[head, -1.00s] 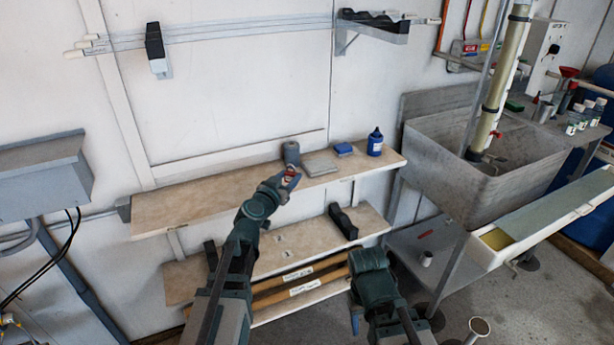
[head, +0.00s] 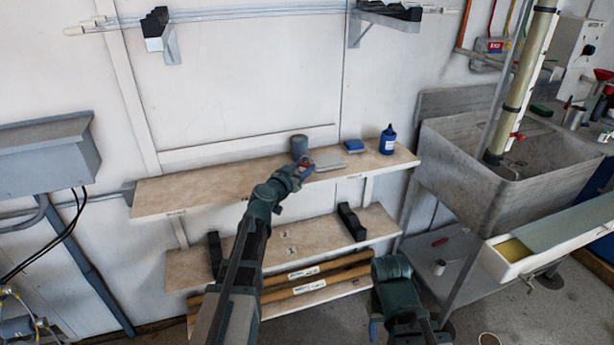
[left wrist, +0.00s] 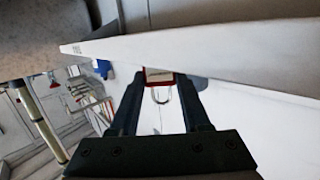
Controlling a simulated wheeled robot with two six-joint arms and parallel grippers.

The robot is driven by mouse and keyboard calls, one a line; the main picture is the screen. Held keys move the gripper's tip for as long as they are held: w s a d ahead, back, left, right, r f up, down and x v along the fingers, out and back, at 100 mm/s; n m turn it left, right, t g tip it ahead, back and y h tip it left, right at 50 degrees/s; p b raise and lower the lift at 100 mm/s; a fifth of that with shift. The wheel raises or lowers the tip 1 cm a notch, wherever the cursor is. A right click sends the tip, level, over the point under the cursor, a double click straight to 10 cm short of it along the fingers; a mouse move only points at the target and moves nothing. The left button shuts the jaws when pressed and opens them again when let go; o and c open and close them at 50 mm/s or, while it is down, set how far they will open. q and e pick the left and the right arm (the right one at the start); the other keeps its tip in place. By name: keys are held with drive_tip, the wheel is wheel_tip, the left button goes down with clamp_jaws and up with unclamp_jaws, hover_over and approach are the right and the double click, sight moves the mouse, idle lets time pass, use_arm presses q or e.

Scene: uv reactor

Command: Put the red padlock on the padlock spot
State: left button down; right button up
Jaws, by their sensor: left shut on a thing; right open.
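The red padlock (left wrist: 158,75) is between the fingers of my left gripper (left wrist: 157,88) in the left wrist view, with its metal shackle showing. In the head view, my left gripper (head: 304,168) is shut on it at the front of the upper wooden shelf (head: 215,188); only a small red patch of the padlock (head: 308,161) shows. My right gripper (head: 374,328) is open and empty, low in front of the shelves; its fingertips are small and partly cut off. I cannot make out which mark is the padlock spot.
On the upper shelf stand a grey cylinder (head: 299,146), a grey flat block (head: 331,161), a blue box (head: 353,146) and a blue bottle (head: 388,140). The shelf's left half is clear. A lower shelf (head: 320,238) holds black brackets. A stone sink (head: 510,180) stands right.

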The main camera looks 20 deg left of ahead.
use_arm(q)
drive_tip(key=shift+f, duration=0.25)
drive_tip(key=shift+r, duration=0.1)
drive_tip(key=shift+f, duration=0.25)
drive_tip(key=shift+c, duration=1.8)
unclamp_jaws()
drive_tip(key=shift+r, duration=0.1)
